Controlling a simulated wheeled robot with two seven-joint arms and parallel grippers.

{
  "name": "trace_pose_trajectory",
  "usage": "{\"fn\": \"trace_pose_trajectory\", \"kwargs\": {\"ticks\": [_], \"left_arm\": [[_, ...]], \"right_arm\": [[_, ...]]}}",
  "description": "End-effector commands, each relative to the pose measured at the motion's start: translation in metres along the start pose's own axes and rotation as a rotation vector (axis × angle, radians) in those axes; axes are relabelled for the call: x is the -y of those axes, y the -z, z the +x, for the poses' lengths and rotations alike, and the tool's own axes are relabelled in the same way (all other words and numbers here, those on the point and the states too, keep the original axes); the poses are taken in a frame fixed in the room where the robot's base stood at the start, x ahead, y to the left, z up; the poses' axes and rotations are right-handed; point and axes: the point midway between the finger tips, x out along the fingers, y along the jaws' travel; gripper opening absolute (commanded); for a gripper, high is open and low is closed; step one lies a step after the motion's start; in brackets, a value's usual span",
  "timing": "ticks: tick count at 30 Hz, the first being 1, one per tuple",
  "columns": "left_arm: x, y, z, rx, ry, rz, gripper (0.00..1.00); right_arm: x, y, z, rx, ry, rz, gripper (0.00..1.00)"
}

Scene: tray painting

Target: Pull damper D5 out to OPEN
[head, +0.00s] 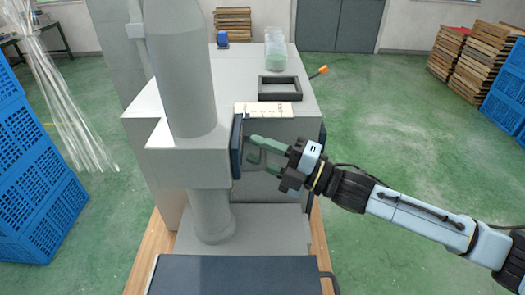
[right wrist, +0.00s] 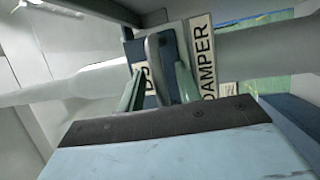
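My right gripper (head: 256,148) comes in from the right in the head view, its green fingers pointing at a dark blue plate (head: 237,147) on the side of the grey housing. In the right wrist view, a grey upright handle (right wrist: 156,62) stands between the two fingers (right wrist: 160,88). Gaps show on both sides of it, so the gripper is open around it. The handle is hard to make out in the head view. My left gripper is not in view.
A grey column (head: 182,80) rises from the housing. Blue crates (head: 40,170) stand at left.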

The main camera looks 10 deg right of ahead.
Motion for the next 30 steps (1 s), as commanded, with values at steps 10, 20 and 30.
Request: {"fn": "trace_pose_trajectory", "kwargs": {"ticks": [10,20,30], "left_arm": [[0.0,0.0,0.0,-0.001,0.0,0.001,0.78],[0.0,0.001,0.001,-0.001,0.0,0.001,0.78],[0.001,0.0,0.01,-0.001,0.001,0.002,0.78]], "right_arm": [[0.0,0.0,-0.001,0.0,0.0,0.0,0.0],[0.0,-0.004,-0.008,0.004,0.002,-0.001,0.0],[-0.012,-0.03,-0.07,0.006,0.005,-0.001,0.0]]}}
